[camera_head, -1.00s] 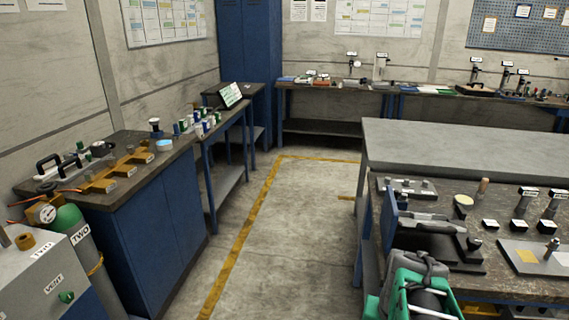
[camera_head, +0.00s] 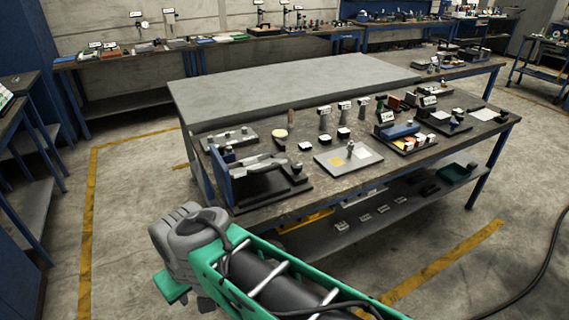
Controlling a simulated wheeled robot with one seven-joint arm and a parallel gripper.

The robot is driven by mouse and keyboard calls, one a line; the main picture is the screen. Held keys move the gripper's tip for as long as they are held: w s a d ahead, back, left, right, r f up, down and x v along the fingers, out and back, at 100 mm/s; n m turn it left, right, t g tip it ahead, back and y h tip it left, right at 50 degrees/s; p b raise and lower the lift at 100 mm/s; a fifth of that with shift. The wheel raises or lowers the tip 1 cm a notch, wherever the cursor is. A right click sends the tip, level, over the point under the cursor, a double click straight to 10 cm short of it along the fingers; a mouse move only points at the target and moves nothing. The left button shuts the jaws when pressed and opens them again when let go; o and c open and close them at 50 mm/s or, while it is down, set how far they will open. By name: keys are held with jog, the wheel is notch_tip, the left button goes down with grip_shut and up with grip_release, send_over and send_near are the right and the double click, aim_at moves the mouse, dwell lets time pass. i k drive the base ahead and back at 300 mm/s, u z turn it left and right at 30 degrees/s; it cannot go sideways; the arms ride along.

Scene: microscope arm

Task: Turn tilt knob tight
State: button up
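A device with a grey arm (camera_head: 258,163), a blue upright plate and a black base (camera_head: 272,194) stands at the near left corner of the dark workbench. It may be the microscope arm. A small dark knob-like part (camera_head: 297,168) shows at its right end, but I cannot tell whether this is the tilt knob or how tight it is. My green and grey arm reaches in from the bottom, in front of the bench and apart from the device. I cannot make out my gripper or its fingers.
The dark workbench (camera_head: 345,190) also carries a grey plate (camera_head: 333,164) with a small post, labelled blocks and a blue-topped tray (camera_head: 397,130). A grey table (camera_head: 270,90) stands directly behind. Floor (camera_head: 130,200) left of the bench is clear. A black cable lies at right.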

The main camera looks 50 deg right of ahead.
aim_at(296, 168)
jog(key=z, duration=0.6)
jog(key=k, duration=0.3)
jog(key=z, duration=0.55)
jog(key=i, duration=0.5)
